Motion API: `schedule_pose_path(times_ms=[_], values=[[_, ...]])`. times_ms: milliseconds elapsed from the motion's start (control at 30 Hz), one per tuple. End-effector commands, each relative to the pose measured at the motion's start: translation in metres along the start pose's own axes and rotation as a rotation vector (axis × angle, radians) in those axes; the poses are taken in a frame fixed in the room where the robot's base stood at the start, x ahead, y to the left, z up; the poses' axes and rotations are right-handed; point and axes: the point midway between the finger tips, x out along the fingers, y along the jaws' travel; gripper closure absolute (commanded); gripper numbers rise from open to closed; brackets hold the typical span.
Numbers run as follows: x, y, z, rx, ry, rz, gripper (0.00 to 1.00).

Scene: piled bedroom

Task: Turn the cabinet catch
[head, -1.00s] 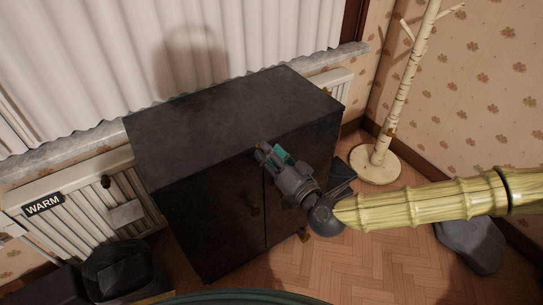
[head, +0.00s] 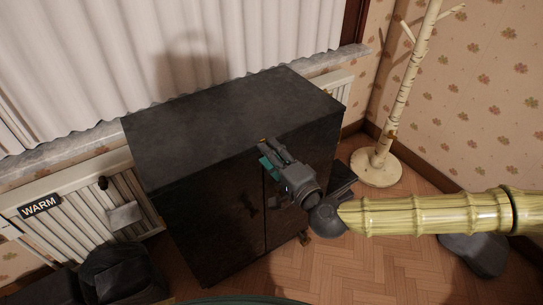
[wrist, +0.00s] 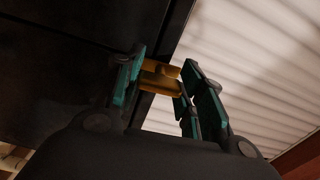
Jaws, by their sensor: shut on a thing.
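The dark cabinet (head: 215,215) stands against the wall in the head view, with two doors and a seam between them. Its brass catch (wrist: 160,78) shows in the wrist view at the cabinet's edge, between my teal-padded fingers. My gripper (head: 267,155) is at the top front of the cabinet near the door seam, and it also shows in the wrist view (wrist: 166,80), shut on the catch. In the head view my gripper hides the catch. The doors look closed.
A radiator with a "WARM" sign (head: 40,205) is left of the cabinet. A pale coat stand (head: 378,165) stands at the right. A dark bin-like object (head: 115,270) is at the lower left. Wooden floor (head: 350,265) is open in front.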

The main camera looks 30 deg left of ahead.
Motion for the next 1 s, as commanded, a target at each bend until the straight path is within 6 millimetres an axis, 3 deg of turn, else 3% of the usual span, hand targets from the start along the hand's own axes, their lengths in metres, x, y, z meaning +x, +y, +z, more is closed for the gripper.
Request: schedule_pose_path(times_ms=[700,733,833,1000], values=[[-0.0002,0.0005,-0.0009,0.078,0.002,0.001,0.85],[-0.0002,0.0006,-0.0009,0.078,0.002,0.001,0.6],[-0.0001,0.0005,-0.0007,0.077,0.001,0.001,0.41],[0.0001,0.0003,-0.0001,0.077,0.0,0.0,0.39]])
